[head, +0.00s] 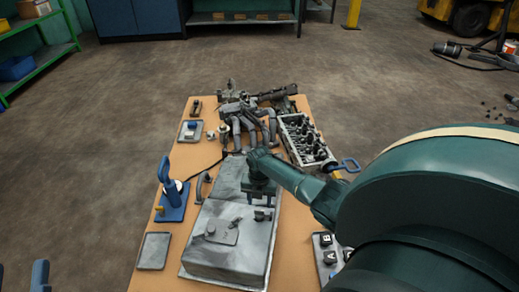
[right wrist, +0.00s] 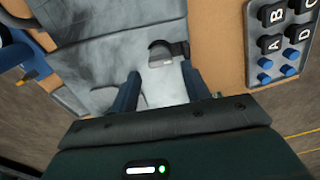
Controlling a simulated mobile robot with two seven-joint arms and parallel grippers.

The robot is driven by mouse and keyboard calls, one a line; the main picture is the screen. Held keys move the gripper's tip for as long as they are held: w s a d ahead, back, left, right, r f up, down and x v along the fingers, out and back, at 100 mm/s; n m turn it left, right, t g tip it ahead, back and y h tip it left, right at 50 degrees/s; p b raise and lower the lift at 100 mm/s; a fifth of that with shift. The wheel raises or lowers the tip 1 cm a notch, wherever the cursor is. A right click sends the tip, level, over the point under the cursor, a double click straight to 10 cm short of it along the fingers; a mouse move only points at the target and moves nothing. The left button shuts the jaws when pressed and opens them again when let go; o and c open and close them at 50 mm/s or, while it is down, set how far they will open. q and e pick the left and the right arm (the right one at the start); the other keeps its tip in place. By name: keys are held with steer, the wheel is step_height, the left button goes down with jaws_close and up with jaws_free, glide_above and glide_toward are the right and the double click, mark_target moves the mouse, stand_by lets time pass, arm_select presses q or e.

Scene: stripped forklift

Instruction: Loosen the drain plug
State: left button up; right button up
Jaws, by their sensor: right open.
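The grey oil pan (head: 225,262) lies on the tan bench top, and its metal also fills the upper left of the right wrist view (right wrist: 120,30). A small dark fitting that looks like the drain plug (head: 263,215) stands on the pan near its right edge; it also shows in the right wrist view (right wrist: 163,52). My right gripper (head: 260,198) is open and empty over the pan. In the right wrist view its blue fingers (right wrist: 160,78) point toward the fitting, which appears ahead of them, between their lines. My left gripper (head: 21,266) shows only as two separated blue fingertips at the lower left.
A blue stand (head: 172,205) and an empty tray (head: 154,250) are left of the pan. Engine parts (head: 240,125) and a cylinder head (head: 303,140) lie behind it. A tray with lettered black blocks (right wrist: 272,43) is on the right. My right arm covers the lower right.

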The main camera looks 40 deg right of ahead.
steer(key=shift+o, duration=0.5)
steer(key=o, duration=0.4)
arm_select(q)
steer(key=shift+f, duration=0.1)
arm_select(e)
steer(key=shift+o, duration=0.2)
arm_select(q)
step_height(320, 180, down, 8)
steer(key=a+n+g+y+p, duration=0.1)
steer(key=a+g+y+p, duration=0.1)
steer(key=p, duration=0.4)
steer(key=s+g+y, duration=0.1)
steer(key=y, duration=0.1)
steer(key=shift+r+n+y+p, duration=0.25)
steer(key=shift+n+y+p, duration=0.15)
arm_select(e)
step_height(320, 180, up, 13)
